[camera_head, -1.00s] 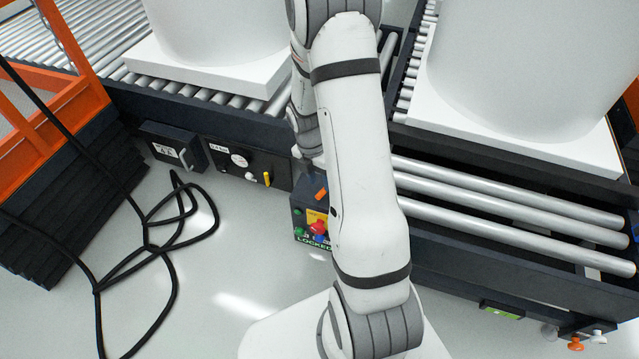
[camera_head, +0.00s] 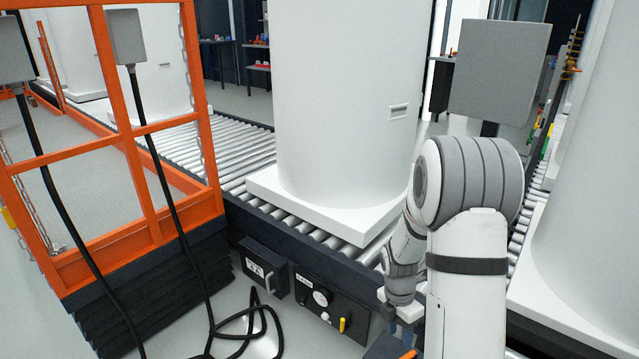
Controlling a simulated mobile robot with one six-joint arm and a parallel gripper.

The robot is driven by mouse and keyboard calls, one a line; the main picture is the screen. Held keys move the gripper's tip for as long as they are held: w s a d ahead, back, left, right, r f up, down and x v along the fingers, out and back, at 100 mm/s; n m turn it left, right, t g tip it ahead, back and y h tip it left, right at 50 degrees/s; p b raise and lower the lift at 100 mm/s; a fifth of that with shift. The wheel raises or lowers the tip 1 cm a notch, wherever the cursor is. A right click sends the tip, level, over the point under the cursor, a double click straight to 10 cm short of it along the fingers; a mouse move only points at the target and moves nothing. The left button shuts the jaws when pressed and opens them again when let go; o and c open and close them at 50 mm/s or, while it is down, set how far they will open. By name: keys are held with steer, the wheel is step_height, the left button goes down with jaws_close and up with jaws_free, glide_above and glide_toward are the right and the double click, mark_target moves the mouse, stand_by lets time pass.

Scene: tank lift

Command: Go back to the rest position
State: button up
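My arm (camera_head: 465,270) stands in the lower right of the head view, its elbow bent at the top and its forearm reaching down behind the upper link. The end of the arm is near the conveyor's dark front side. My gripper's fingers cannot be made out, so I cannot tell whether it is open or shut. A control box with an orange switch (camera_head: 408,354) is just cut off at the bottom edge, below the arm's end.
A large white tank (camera_head: 345,110) stands on a white base on the roller conveyor (camera_head: 240,152). Another white tank (camera_head: 590,220) is at the right. An orange railed lift (camera_head: 135,130) stands at the left. Black cables (camera_head: 240,335) lie on the floor. A panel has a yellow handle (camera_head: 342,324).

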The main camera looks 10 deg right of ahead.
steer(key=s+a+r+m+t+p, duration=0.1)
steer(key=s+a+r+m+p, duration=0.2)
steer(key=r, duration=1.1)
steer(key=s+a+r+m+t+p, duration=0.2)
steer(key=s+a+r+m+p, duration=0.1)
steer(key=s+r+m+p, duration=0.4)
steer(key=s+a+r+m+t+y+p, duration=0.1)
steer(key=s+a+r+m+p, duration=0.2)
steer(key=r, duration=1.8)
steer(key=s+m+p, duration=0.3)
steer(key=m+p, duration=0.4)
steer(key=m, duration=0.2)
steer(key=shift+a+r+m+t, duration=0.3)
steer(key=shift+m, duration=0.1)
